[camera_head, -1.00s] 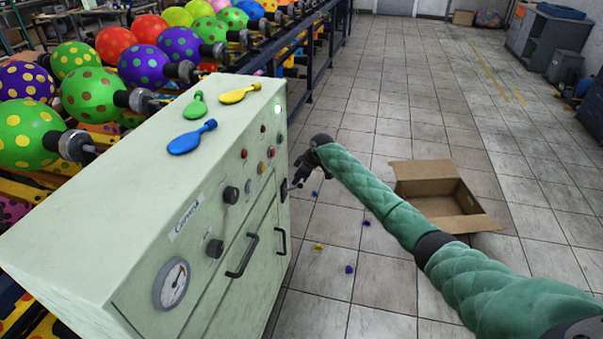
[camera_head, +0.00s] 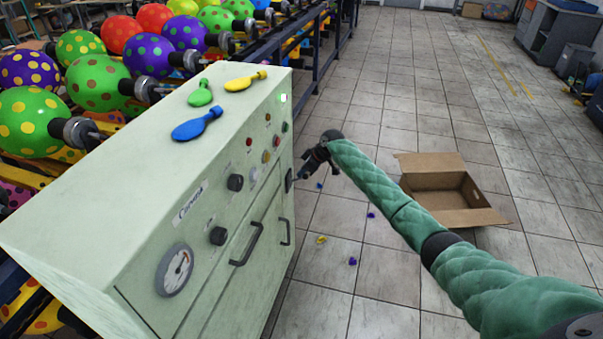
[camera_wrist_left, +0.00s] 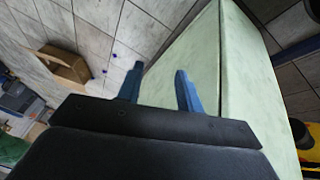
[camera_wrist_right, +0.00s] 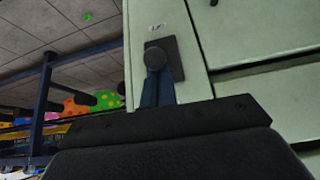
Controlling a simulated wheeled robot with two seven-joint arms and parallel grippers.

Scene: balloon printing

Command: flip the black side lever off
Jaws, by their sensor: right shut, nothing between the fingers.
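The black side lever (camera_wrist_right: 152,61) shows in the right wrist view as a round knob on a dark plate, under a small label on the pale green cabinet. My right gripper (camera_wrist_right: 157,76) is shut, with its blue fingertips right at the knob's lower edge. Whether they touch it is unclear. In the head view, my right gripper (camera_head: 300,177) is at the cabinet's right edge beside the lever's dark plate (camera_head: 289,180). The lever's exact tilt cannot be told. My left gripper (camera_wrist_left: 159,72) shows only in its wrist view, open and empty, near a pale green cabinet surface.
The cabinet (camera_head: 130,200) carries knobs, a gauge, handles and a lit lamp (camera_head: 283,98). Blue, green and yellow balloons lie on top. A rack of inflated balloons (camera_head: 98,82) stands behind. An open cardboard box (camera_head: 440,190) is on the floor, right of my right arm.

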